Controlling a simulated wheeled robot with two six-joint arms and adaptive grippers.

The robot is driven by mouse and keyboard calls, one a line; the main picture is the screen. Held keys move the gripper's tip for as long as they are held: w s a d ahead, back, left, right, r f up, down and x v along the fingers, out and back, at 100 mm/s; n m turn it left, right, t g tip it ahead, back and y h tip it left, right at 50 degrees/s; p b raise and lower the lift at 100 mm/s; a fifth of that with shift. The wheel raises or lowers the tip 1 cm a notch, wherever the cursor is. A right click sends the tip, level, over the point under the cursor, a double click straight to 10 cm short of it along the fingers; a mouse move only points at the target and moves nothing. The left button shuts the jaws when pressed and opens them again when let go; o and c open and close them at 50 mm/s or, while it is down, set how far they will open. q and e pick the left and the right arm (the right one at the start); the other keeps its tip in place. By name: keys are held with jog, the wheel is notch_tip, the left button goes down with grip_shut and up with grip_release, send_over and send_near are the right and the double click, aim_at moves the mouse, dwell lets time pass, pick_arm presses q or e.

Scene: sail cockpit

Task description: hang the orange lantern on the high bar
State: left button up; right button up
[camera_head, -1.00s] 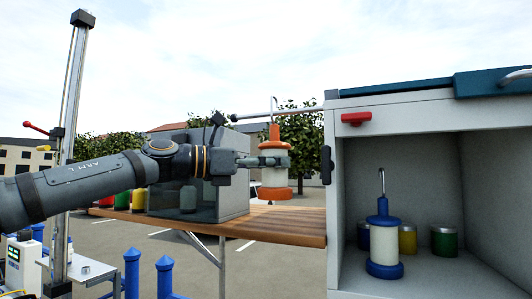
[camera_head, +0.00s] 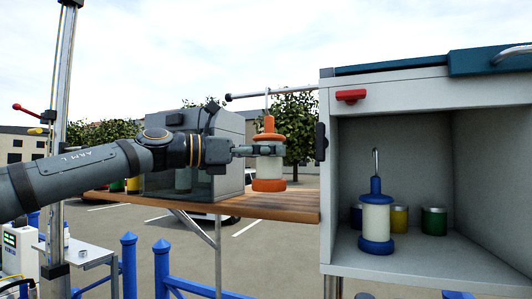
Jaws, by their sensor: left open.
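The orange lantern (camera_head: 269,185) has a white middle, an orange cap and base, and a thin hook on top. It is upright, with its hook top at the high bar (camera_head: 290,91), a thin grey rod reaching left from the cabinet. The hook appears to be over the bar, but contact is too small to tell. My left gripper (camera_head: 263,150) comes in from the left at the lantern's upper body, its jaws open around or beside it. The fingers partly hide the lantern. My right gripper is out of view.
The grey cabinet (camera_head: 405,82) at the right holds a blue lantern (camera_head: 376,220) and several small cans. A wooden shelf (camera_head: 285,206) lies behind and below the orange lantern, with a grey box (camera_head: 228,130) on it. A red knob (camera_head: 351,95) sits on the cabinet front.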

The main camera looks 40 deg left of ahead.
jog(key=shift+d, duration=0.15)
pick_arm(q)
jog(key=v, duration=0.7)
jog(key=shift+a, duration=0.15)
jog(key=shift+s, duration=0.2)
